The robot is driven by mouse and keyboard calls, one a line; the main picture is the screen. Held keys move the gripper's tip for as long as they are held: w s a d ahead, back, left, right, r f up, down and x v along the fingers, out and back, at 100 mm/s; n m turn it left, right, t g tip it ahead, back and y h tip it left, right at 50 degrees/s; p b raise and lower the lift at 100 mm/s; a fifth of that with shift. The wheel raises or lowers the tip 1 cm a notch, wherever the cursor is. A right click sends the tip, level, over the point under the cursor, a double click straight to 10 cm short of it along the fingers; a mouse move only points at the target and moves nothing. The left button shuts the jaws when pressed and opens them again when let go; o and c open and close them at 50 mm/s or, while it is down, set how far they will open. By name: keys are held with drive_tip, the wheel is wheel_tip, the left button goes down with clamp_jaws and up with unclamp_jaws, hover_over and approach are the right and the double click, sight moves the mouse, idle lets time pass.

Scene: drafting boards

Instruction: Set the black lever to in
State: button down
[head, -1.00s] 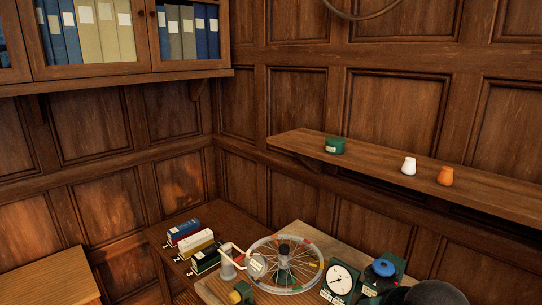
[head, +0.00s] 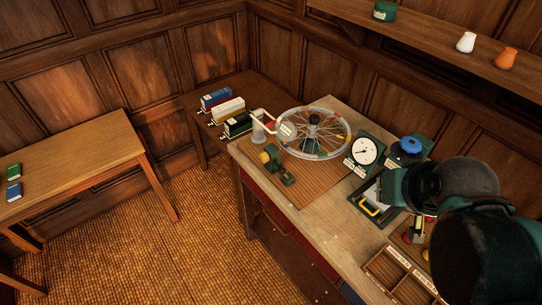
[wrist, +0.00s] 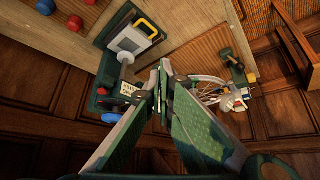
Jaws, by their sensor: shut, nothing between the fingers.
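A black block-shaped unit (head: 238,125) with a pale label stands in a row on the dark side table (head: 253,88), nearest the bench. Small pale ends stick out at its left; which way its lever is set is too small to tell. My gripper (wrist: 164,68) is shut and empty in the wrist view, pointing over the bench. In the head view my arm comes in from the right, far from the black unit, and hides the fingertips.
White (head: 228,110) and blue (head: 216,98) units stand behind the black one. A spoked wheel (head: 335,150) with a bent white arm, a dial gauge (head: 364,151) and a blue knob (head: 411,144) stand on the bench (head: 300,197). The floor (head: 140,240) left of the bench is clear.

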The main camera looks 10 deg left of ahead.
drive_tip(key=w+a+f+n+g+h+p, duration=0.1)
drive_tip(key=w+a+n+g+p, duration=0.1)
drive_tip(key=w+a+n, duration=0.45)
drive_tip(key=w+a+n+g+p, duration=0.1)
drive_tip(key=w+a+n+p, duration=0.15)
drive_tip(key=a+n, duration=0.6)
drive_tip(key=a+f+n+h+p, duration=0.1)
drive_tip(key=a+f+n, duration=0.3)
drive_tip(key=a, duration=0.7)
drive_tip(key=a+f+n+h+p, duration=0.1)
drive_tip(key=a+f+n, duration=0.3)
drive_tip(key=a, duration=0.8)
drive_tip(key=shift+w+f+n+h+p, duration=0.2)
drive_tip(key=shift+w+n+h+p, duration=0.15)
drive_tip(key=shift+n+h, duration=0.35)
drive_tip(key=shift+f, duration=0.1)
